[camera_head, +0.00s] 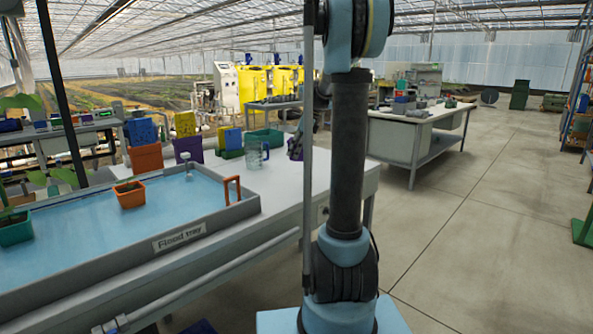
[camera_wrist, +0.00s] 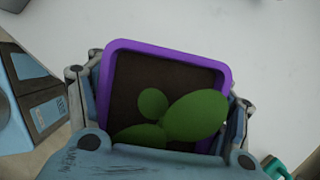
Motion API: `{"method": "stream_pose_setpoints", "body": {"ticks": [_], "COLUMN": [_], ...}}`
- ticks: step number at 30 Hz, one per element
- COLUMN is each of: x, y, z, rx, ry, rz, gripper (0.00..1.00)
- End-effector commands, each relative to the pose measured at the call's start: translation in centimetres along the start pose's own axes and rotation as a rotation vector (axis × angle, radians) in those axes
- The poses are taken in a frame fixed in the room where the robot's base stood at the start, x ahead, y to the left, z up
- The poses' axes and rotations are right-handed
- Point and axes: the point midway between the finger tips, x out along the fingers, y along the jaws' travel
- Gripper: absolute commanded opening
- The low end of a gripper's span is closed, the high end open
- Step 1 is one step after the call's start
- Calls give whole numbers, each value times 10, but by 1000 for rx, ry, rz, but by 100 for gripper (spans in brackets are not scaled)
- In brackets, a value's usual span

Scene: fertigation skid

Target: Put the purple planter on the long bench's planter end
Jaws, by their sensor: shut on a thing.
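The purple planter (camera_wrist: 168,50) fills the middle of the wrist view. It has a square purple rim, dark soil and a plant with rounded green leaves. My gripper (camera_wrist: 162,92) is shut on it, with a finger against each of two opposite sides. A pale, smooth surface lies beneath or behind the planter; I cannot tell whether the planter touches it. In the head view my arm hides most of the gripper area. A small purple shape (camera_head: 295,147) shows just left of the arm, at the bench top (camera_head: 285,185).
The flood tray (camera_head: 185,238) holds an orange planter (camera_head: 130,195) and a teal one (camera_head: 15,229). A clear jug (camera_head: 253,156), a green crate (camera_head: 266,138) and colored bins (camera_head: 146,158) stand behind it. Another bench (camera_head: 398,133) stands right, beyond open floor (camera_head: 490,200).

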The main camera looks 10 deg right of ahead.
Motion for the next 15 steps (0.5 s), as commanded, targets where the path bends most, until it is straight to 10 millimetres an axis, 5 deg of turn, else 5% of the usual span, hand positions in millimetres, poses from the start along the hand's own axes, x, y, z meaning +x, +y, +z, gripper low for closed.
{"method": "stream_pose_setpoints", "body": {"ticks": [15], "x": [10], "y": [-34], "z": [10], "rx": [434], "ry": [15], "rz": [-176], "gripper": [41]}}
